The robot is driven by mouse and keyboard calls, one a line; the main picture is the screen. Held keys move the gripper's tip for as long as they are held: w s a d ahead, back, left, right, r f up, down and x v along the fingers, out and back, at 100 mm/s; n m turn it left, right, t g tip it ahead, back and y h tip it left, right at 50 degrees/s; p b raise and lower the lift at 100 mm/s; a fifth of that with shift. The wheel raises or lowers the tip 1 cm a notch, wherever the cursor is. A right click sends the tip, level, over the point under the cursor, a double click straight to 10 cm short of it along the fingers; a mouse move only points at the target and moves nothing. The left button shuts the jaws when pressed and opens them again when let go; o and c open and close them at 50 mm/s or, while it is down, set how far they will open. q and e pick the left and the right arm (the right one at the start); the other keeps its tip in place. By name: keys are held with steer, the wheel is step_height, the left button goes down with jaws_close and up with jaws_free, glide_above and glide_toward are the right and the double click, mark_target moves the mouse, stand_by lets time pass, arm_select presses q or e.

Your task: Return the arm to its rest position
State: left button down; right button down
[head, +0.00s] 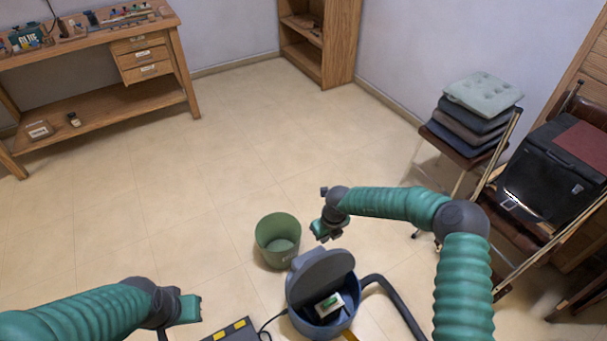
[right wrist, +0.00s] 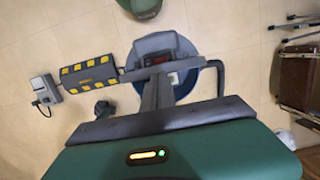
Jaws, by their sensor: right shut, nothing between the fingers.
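My right arm (head: 462,285) comes in from the lower right and reaches left across the floor. Its gripper (head: 322,232) hangs above the floor, between the green bin and the blue tub in the picture, and is shut with nothing held. In the right wrist view the grey gripper parts (right wrist: 158,92) stand in front of the blue tub. My left arm (head: 75,315) comes in at the lower left, with its gripper (head: 188,309) at its end; whether its jaws are open does not show.
A blue tub (head: 341,324) with a raised lid and a dark hose stands below the right gripper. A green bin (head: 265,241) stands beside it. A yellow-and-black marked box (right wrist: 92,76) is nearby. Chairs with stacked cushions (head: 484,93) stand at right.

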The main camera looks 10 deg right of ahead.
step_height(320, 180, up, 12)
steer(key=w+a+n+t, duration=0.1)
steer(key=n+t, duration=0.2)
steer(key=n, duration=0.4)
steer(key=w+a+f+n+t, duration=0.1)
steer(key=a+n+t, duration=0.1)
steer(key=n, duration=0.6)
steer(key=s+d+r+n+g, duration=0.25)
steer(key=s+n, duration=0.55)
steer(key=s, duration=0.5)
steer(key=s+d+r+n+g, duration=0.2)
steer(key=s+d+r+n, duration=0.15)
steer(key=s+n, duration=0.75)
step_height(320, 180, up, 16)
steer(key=s+m+p, duration=0.1)
steer(key=s+p, duration=0.1)
steer(key=p, duration=1.3)
steer(key=shift+s+a+m+h+p, duration=0.2)
steer(key=shift+s+m+h+p, duration=0.1)
steer(key=shift+s+m+h, duration=0.1)
